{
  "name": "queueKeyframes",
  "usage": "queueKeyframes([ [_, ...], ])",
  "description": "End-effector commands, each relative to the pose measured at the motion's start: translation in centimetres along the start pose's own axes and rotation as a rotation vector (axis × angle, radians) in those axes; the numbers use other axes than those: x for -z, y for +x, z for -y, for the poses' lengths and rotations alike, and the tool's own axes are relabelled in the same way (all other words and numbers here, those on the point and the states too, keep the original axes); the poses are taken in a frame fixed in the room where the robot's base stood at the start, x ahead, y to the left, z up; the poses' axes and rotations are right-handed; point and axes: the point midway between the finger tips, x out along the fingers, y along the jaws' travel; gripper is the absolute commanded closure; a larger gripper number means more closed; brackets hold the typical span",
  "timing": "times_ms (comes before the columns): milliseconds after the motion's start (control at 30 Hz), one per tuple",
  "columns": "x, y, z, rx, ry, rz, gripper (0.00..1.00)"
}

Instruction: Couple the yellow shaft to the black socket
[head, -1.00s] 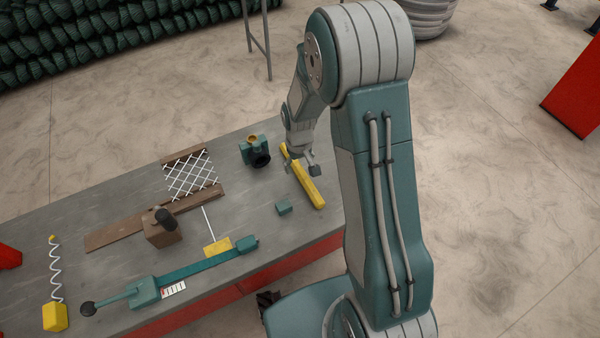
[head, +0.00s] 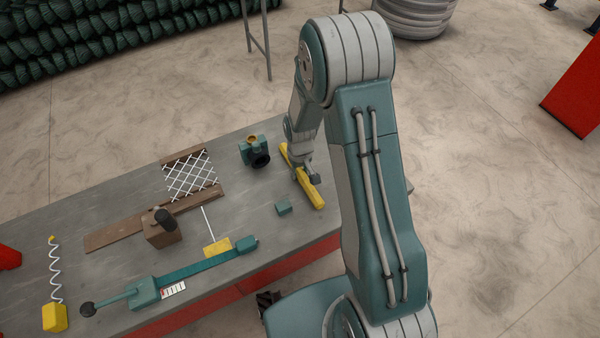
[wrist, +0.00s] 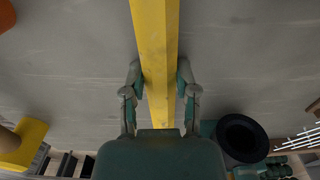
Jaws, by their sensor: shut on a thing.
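The yellow shaft (head: 312,190) is a long bar lying near the right end of the workbench. In the wrist view the yellow shaft (wrist: 155,50) runs from the top edge down between my fingers. My gripper (head: 305,175) is around the middle of the shaft, and in the wrist view my gripper (wrist: 160,80) is shut on it, one finger on each side. The black socket (head: 260,160) is a round dark opening in a teal housing, left of the shaft in the head view. In the wrist view the black socket (wrist: 242,138) is at the lower right, apart from the shaft.
A small teal block (head: 283,208) lies left of the shaft's near end. A white wire mesh (head: 190,175) on brown strips, a brown block with a black knob (head: 163,228) and a long teal lever tool (head: 195,268) lie further left. Bare grey bench (head: 240,200) lies between.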

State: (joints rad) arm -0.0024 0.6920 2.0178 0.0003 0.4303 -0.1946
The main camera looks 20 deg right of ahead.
Motion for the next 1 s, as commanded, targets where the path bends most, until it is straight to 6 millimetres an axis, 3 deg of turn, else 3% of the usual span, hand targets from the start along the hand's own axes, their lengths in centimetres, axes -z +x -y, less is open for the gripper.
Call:
queueKeyframes([
  [167,0.0,-0.3,0.0,0.0,0.001,-0.001,1.0],
  [367,0.1,-3.1,0.0,-0.001,0.001,-0.005,1.0],
  [733,-4.8,-9.4,2.0,-0.001,-0.001,-0.004,1.0],
  [1000,-9.9,-11.7,4.2,0.0,-0.002,-0.003,1.0],
])
